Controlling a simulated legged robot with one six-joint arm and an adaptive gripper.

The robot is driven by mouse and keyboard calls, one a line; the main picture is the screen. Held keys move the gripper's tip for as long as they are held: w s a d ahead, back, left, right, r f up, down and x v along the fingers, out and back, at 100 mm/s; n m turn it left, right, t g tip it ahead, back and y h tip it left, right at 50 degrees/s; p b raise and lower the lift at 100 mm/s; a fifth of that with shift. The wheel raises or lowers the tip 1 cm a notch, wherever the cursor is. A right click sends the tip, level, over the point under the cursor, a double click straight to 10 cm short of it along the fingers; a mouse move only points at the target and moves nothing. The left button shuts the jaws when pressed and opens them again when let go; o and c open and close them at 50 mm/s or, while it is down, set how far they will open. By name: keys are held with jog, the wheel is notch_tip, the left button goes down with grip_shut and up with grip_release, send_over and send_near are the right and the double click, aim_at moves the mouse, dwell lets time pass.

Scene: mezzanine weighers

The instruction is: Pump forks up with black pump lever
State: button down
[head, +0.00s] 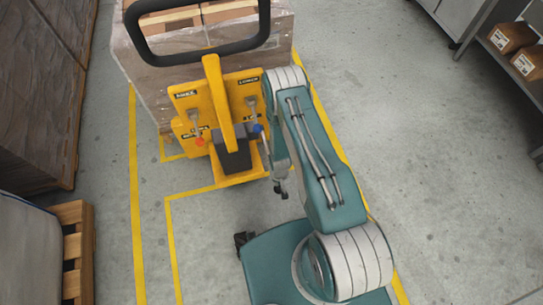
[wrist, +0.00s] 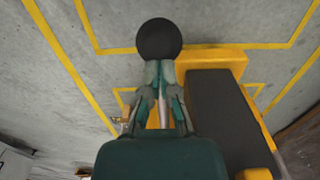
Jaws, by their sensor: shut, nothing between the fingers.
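The yellow pallet truck (head: 185,100) stands at the upper left in the head view, with a black loop handle (head: 205,50). A black ball knob (wrist: 158,38), seemingly the end of the black pump lever, is in the wrist view just beyond my fingertips. My gripper (wrist: 160,70) has its fingers together, pointing at the knob's near side. I cannot tell whether they touch it. A pale rod (wrist: 164,110) shows between the finger linkages. In the head view, my arm hides most of this area beside the truck's right side.
A red knob (head: 200,142) and a blue knob (head: 257,129) are on the truck. A black block (wrist: 225,120) on the truck lies close to the right of my gripper. A wrapped load (head: 150,55) stands behind. Shelving (head: 480,30) is at far right; open floor (head: 430,160) lies between.

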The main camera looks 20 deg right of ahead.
notch_tip(320, 180, up, 17)
dwell(0.7)
jog(key=shift+f, duration=0.1)
notch_tip(320, 180, up, 27)
jog(key=w+t, duration=0.3)
jog(key=s+r+t, duration=0.2)
jog(key=s+r, duration=1.5)
jog(key=r, duration=0.3)
jog(key=shift+s+r+t, duration=0.15)
jog(key=shift+r+t, duration=0.1)
jog(key=shift+t, duration=0.05)
